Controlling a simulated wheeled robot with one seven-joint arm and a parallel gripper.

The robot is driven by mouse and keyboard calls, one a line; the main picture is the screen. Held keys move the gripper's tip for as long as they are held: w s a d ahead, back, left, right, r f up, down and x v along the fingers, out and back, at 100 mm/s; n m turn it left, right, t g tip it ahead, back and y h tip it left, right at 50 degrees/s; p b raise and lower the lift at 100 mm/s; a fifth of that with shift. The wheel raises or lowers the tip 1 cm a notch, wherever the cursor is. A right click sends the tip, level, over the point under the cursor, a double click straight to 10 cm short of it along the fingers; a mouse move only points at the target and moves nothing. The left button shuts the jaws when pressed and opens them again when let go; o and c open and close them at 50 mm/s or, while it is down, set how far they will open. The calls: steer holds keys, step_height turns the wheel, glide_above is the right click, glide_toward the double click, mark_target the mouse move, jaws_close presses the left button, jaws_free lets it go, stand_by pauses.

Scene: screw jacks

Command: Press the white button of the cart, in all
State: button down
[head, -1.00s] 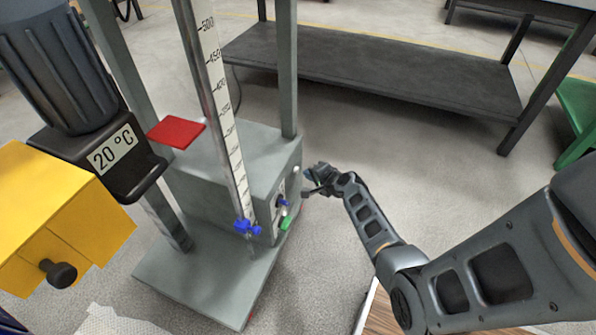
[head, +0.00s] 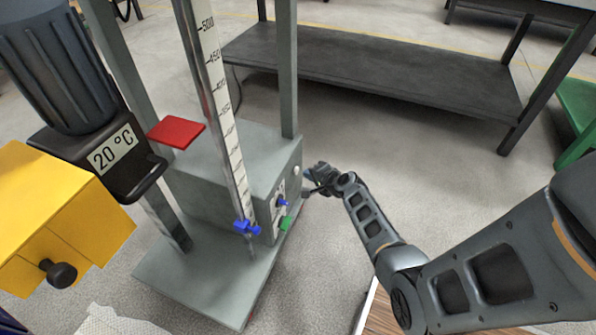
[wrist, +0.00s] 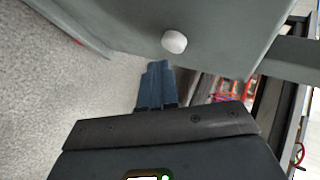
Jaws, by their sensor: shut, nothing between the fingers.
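The cart (head: 205,285) is a grey frame with a box-shaped housing low on its base, a scale column and a red plate. Its white button (head: 297,171) is a small round knob on the housing's right face, near the upper right corner. In the wrist view the white button (wrist: 174,41) stands out from the grey panel, just beyond my fingertips. My gripper (wrist: 157,68) is shut and empty, with its blue-grey fingers together. In the head view my gripper (head: 306,192) is beside the housing, just below and right of the button. I cannot tell whether it touches the panel.
A blue knob (head: 282,202) and a green part (head: 286,222) are on the same face, below the button. A blue clamp (head: 247,227) is on the scale column. A dark low bench (head: 370,65) stands behind. A yellow box (head: 60,215) is at left.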

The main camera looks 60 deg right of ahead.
steer(key=shift+w, duration=0.15)
steer(key=shift+w, duration=0.3)
steer(key=shift+w+a, duration=0.1)
steer(key=shift+w, duration=0.5)
stand_by(1.0)
steer(key=shift+s, duration=1.05)
steer(key=shift+s, duration=0.1)
steer(key=shift+s+d+b, duration=0.15)
steer(key=shift+s+b, duration=0.15)
steer(key=shift+s, duration=0.9)
steer(key=shift+s+d+b, duration=0.15)
steer(key=shift+s+b, duration=0.1)
steer(key=shift+s, duration=0.95)
